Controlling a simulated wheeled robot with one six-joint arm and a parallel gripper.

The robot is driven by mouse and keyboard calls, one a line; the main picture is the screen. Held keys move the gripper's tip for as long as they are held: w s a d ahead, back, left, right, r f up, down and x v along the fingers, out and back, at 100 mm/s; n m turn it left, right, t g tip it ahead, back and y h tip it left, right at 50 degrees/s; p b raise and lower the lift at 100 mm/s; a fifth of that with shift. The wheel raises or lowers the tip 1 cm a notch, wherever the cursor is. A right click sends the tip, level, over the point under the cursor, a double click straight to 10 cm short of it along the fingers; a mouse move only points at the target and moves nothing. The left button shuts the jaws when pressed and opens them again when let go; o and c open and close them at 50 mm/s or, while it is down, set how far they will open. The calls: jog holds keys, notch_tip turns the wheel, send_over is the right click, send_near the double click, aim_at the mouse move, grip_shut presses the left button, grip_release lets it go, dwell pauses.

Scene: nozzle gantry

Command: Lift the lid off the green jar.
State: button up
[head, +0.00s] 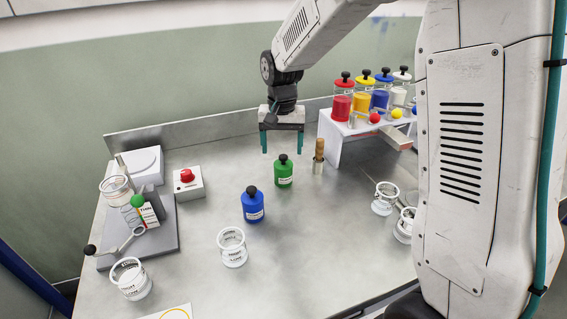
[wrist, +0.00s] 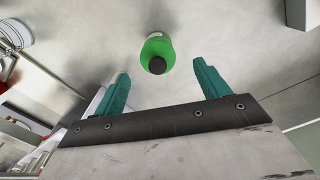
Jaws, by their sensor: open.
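The green jar (head: 284,174) stands upright on the metal table, with a white label and a lid with a black knob (head: 283,158) on top. My gripper (head: 282,143) is above the jar and points down, its two teal fingers apart with nothing between them. In the wrist view the green jar (wrist: 158,50) lies beyond the fingertips, roughly centred between them, and its black knob (wrist: 157,66) faces the camera. The fingers of my gripper (wrist: 160,80) do not touch it.
A blue jar (head: 252,205) stands close to the green one at front left. A wooden-handled tool (head: 319,156) stands just right. A white rack (head: 338,146) with coloured jars is at the back right. Clear cups (head: 232,248) and a red-button box (head: 188,182) stand around.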

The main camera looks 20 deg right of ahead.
aim_at(283, 156)
jog(key=f, duration=0.4)
jog(key=shift+d, duration=0.2)
jog(key=c, duration=1)
jog(key=shift+c, duration=0.2)
